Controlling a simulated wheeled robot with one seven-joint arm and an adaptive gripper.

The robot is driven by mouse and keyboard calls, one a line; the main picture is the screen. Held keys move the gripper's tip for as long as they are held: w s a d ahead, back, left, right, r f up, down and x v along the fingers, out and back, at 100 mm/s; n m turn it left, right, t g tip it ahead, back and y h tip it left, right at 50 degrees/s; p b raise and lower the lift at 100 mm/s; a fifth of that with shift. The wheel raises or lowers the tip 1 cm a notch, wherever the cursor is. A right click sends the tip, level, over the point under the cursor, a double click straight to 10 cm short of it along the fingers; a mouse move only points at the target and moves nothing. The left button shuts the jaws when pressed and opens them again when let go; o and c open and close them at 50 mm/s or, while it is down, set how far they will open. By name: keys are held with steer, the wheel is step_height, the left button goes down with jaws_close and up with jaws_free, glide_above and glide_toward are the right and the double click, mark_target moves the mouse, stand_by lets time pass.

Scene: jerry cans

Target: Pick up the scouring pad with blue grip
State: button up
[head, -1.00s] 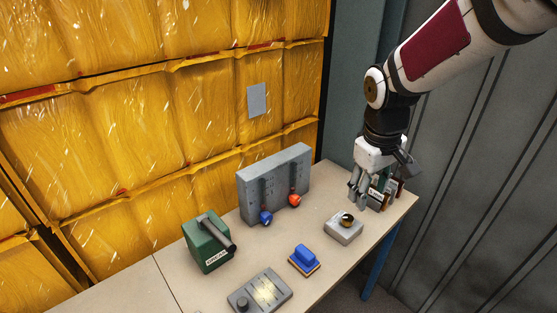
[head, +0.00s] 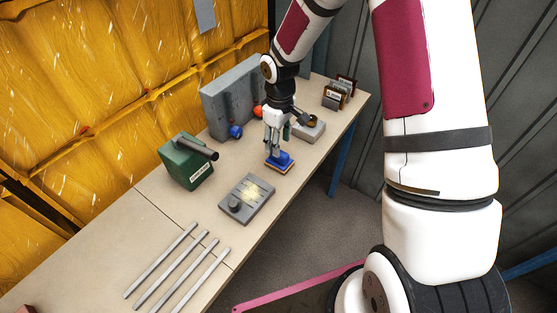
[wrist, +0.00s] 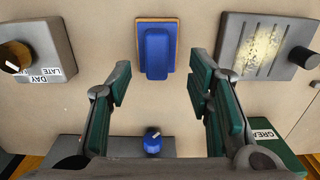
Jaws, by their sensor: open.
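The scouring pad with blue grip (head: 280,162) lies on the table, a blue block on a tan base. In the wrist view the pad (wrist: 156,50) sits at the top middle, ahead of and between the two fingers. My gripper (head: 273,150) hangs over the pad in the head view, its fingers hiding part of it. In the wrist view my gripper (wrist: 160,82) is open and empty, with green finger pads well apart on either side.
A grey box with a knob (head: 247,198) is left of the pad, and a grey knobbed block (head: 309,129) is right and behind. A green can (head: 187,161) and a grey panel (head: 229,97) with blue and orange knobs stand behind. Several metal rods (head: 160,262) lie at the front left.

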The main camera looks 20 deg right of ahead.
mark_target(279, 159)
steer(key=shift+w+f+p, duration=0.2)
steer(key=shift+f+p, duration=0.2)
steer(key=shift+f, duration=2.85)
jaws_close()
